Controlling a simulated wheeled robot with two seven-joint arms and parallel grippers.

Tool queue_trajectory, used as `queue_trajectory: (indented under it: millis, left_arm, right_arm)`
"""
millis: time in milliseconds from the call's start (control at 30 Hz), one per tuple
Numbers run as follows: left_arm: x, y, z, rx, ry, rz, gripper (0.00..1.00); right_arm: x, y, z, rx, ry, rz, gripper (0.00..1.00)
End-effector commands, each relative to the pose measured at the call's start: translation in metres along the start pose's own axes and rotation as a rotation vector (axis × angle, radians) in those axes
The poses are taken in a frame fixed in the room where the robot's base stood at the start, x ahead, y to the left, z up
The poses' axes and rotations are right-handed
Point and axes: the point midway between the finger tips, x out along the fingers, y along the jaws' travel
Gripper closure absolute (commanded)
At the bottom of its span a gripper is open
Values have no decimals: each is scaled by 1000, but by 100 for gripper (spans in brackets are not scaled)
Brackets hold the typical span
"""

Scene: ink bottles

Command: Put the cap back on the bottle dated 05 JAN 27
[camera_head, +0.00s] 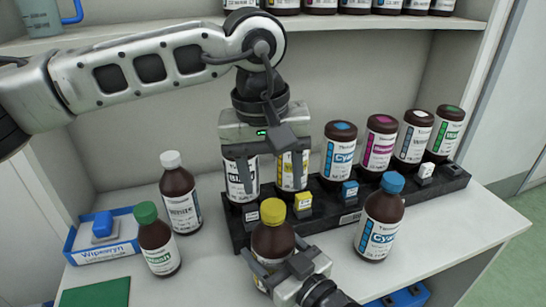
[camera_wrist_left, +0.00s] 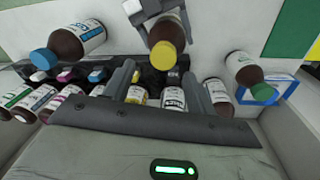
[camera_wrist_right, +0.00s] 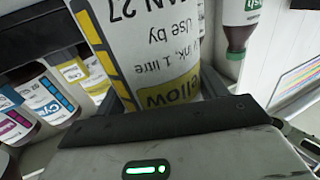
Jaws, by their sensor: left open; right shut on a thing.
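A dark brown bottle (camera_head: 272,243) stands near the front of the bench with a yellow cap (camera_head: 272,211) on its top. My right gripper (camera_head: 279,268) is shut on this bottle. In the right wrist view its yellow-and-white label (camera_wrist_right: 150,45) reads upside down "AN 27", "Use by" and "Yellow"; the day is out of view. My left gripper (camera_head: 264,165) is open above and behind the yellow cap, pointing down in front of the rack bottles. In the left wrist view the yellow cap (camera_wrist_left: 166,56) lies beyond the open fingers, apart from them.
A black rack (camera_head: 345,217) behind holds several bottles with coloured tags. A cyan-capped bottle (camera_head: 380,227) stands right. White-capped (camera_head: 181,205) and green-capped (camera_head: 158,247) bottles stand left, near a blue-and-white wipes box (camera_head: 105,245) and green mat (camera_head: 95,294). A blue tray (camera_head: 405,297) is front right.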

Motion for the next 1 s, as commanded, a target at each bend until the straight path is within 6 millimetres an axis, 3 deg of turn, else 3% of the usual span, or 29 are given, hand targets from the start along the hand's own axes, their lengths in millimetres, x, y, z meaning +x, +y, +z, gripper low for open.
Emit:
queue_trajectory:
  millis: [1000]
  left_arm:
    - [-15, 4, -2, -2623, 78, -72, 44]
  right_arm:
    - [0, 0, 0, 1, 0, 0, 92]
